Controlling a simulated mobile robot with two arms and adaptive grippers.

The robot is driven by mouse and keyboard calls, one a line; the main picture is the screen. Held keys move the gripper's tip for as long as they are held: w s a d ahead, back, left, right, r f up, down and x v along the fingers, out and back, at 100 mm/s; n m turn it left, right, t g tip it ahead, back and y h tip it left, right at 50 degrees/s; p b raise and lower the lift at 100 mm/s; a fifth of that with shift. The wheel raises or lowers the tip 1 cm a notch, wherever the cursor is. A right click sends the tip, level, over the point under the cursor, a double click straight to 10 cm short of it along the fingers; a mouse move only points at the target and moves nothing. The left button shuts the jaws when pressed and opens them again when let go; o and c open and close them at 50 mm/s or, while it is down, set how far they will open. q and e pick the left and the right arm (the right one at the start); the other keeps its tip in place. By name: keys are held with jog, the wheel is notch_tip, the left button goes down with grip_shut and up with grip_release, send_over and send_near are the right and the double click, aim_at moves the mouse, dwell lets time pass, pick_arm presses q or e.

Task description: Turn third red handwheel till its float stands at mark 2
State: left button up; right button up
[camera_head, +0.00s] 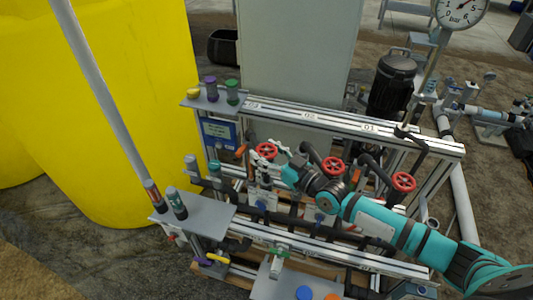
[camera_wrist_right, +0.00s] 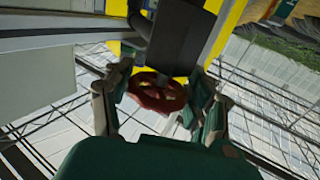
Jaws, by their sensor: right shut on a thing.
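Three red handwheels stand in a row on the skid: the left one (camera_head: 266,150), the middle one (camera_head: 333,165) and the right one (camera_head: 403,181). The rail plates above read 03, 02 and 01 from left to right, so the left wheel is by 03. My right gripper (camera_head: 271,152) reaches in from the right and is shut on this third red handwheel. The wrist view shows the wheel (camera_wrist_right: 158,95) between the two fingers (camera_wrist_right: 160,100). No float or mark scale can be made out. My left gripper is not in view.
A large yellow tank (camera_head: 110,110) stands at the left and a grey cabinet (camera_head: 297,55) behind the skid. A pressure gauge (camera_head: 461,12) is at the top right. My right arm passes in front of the middle and right wheels' pipework. Small shelves (camera_head: 205,212) hold bottles at the left.

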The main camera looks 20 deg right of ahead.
jog(key=o, duration=1.2)
jog(key=shift+c, duration=0.2)
jog(key=v, duration=0.7)
jog(key=shift+s, duration=0.25)
